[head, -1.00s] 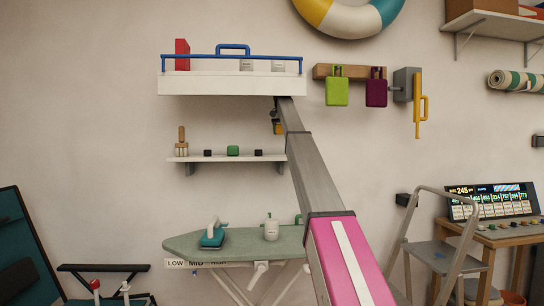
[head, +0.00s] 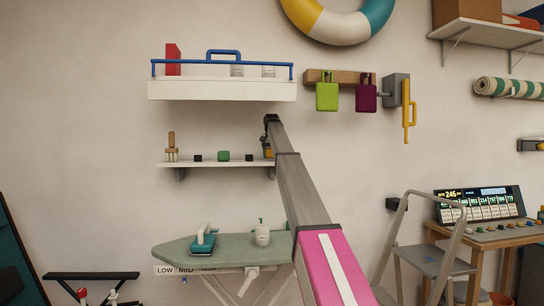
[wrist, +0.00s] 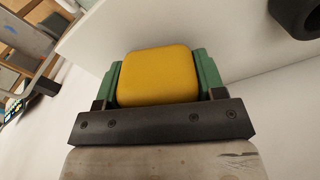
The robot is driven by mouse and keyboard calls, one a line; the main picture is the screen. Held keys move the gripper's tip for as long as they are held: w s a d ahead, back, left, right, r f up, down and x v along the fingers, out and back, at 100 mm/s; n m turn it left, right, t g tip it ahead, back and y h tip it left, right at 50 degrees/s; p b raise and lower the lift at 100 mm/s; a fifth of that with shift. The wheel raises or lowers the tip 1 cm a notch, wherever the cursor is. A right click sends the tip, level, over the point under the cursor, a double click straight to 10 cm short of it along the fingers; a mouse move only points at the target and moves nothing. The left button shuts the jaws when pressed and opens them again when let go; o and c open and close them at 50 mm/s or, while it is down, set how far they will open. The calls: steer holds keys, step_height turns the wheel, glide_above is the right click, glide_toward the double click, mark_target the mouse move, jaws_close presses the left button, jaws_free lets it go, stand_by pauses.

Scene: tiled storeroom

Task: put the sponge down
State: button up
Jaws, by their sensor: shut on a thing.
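The yellow sponge (wrist: 158,76) is held between the two green fingers of my gripper (wrist: 157,64) in the wrist view. In the head view the sponge (head: 268,152) is a small yellow patch at the end of my arm, by the right end of the lower white shelf (head: 190,164). My gripper is shut on it. It looks to be just above the shelf; whether the sponge touches the board I cannot tell. A pale flat surface lies behind the sponge in the wrist view.
The railed shelf (head: 222,89) hangs above. Below is an ironing board (head: 230,247) with an iron (head: 204,240) and a white bottle (head: 262,235).

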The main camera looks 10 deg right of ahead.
steer(key=shift+f, duration=0.6)
steer(key=o, duration=1.1)
steer(key=shift+o, duration=0.2)
steer(key=shift+r, duration=0.1)
steer(key=r, duration=0.8)
steer(key=shift+s+a+r, duration=0.1)
steer(key=shift+s+r, duration=0.1)
steer(key=shift+r, duration=0.1)
